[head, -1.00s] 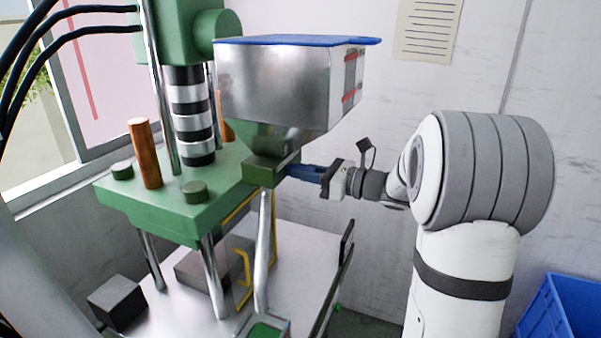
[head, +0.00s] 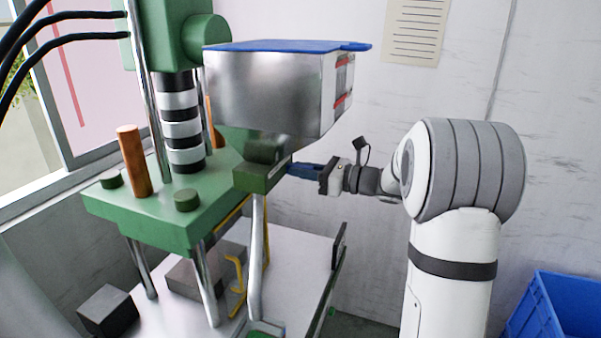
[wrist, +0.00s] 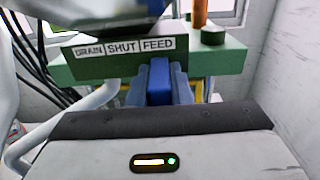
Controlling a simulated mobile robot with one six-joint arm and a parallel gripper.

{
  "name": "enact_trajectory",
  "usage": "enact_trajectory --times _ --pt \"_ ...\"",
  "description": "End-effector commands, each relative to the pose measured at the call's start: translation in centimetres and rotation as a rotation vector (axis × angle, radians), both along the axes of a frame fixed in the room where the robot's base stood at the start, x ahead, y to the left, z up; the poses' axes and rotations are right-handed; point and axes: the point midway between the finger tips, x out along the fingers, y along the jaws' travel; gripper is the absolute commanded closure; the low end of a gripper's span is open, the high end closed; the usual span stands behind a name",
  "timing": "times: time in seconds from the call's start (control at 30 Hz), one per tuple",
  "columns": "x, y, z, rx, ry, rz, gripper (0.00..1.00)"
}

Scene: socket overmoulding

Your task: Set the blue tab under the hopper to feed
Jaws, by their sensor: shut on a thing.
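The blue tab (wrist: 160,78) sticks out from the green valve block (head: 262,176) under the steel hopper (head: 268,92). In the wrist view, a label strip (wrist: 124,47) on the block reads DRAIN, SHUT, FEED from left to right. The tab stands below the FEED label, at the right end of the strip. My gripper (head: 300,170) reaches in from the right in the head view, its bluish fingers (wrist: 160,92) shut on the tab, one on each side. The fingers mostly hide the tab in the head view.
The green press platform (head: 170,205) with an orange-brown post (head: 133,160) stands left of the hopper. A sloping metal tube (head: 256,260) runs down below the block. A blue crate (head: 558,305) is at the lower right.

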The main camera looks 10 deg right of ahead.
Motion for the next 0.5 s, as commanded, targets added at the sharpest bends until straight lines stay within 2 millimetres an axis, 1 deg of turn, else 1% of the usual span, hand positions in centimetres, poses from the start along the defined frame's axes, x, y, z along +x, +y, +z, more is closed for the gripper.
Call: enact_trajectory --times 0.03,0.23,0.27,0.5 --pt "0.18 -0.1 0.31 0.0 -0.006 -0.004 1.0" --pt "0.21 0.11 0.4 0.0 -0.008 -0.003 1.0" --pt "0.22 0.14 0.42 0.001 -0.009 -0.003 0.81" --pt "0.16 0.43 0.33 0.001 -0.006 0.002 0.61"
